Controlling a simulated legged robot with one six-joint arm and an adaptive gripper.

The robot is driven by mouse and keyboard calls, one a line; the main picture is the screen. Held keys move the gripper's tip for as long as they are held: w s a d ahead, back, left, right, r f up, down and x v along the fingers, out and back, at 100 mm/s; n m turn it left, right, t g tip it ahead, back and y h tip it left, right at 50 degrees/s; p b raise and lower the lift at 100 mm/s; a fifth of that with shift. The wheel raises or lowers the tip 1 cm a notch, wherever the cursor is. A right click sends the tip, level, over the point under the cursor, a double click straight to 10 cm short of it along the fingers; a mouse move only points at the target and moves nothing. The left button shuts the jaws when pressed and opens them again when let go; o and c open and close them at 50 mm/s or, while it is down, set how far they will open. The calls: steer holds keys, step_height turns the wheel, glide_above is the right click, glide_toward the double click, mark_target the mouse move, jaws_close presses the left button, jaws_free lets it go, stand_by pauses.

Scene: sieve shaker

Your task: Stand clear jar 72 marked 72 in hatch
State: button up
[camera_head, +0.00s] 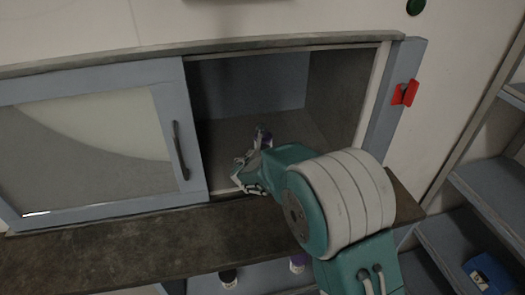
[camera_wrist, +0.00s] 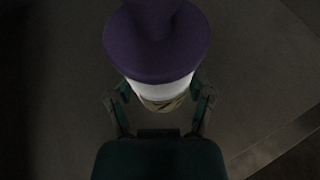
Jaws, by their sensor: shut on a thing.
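The hatch (camera_head: 245,85) is a recess in the wall, open at its right part, with a grey floor inside. My gripper (camera_head: 252,164) reaches through this opening and is shut on a jar (camera_head: 265,138) with a purple lid. In the wrist view the jar (camera_wrist: 165,90) is between the fingers, lid towards the camera, with a white band and a dark mark that I cannot read. The hatch floor (camera_wrist: 60,100) lies beyond the jar. The jar's base is hidden, so I cannot tell whether it touches the floor.
A framed sliding door (camera_head: 95,140) with a dark handle (camera_head: 180,150) covers the hatch's left part. A brown ledge (camera_head: 120,240) runs below. Under it stand a purple-lidded jar (camera_head: 298,263) and a dark-lidded one (camera_head: 228,278). A red latch (camera_head: 405,93) is on the right post.

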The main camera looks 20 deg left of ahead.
steer(key=o, duration=1.2)
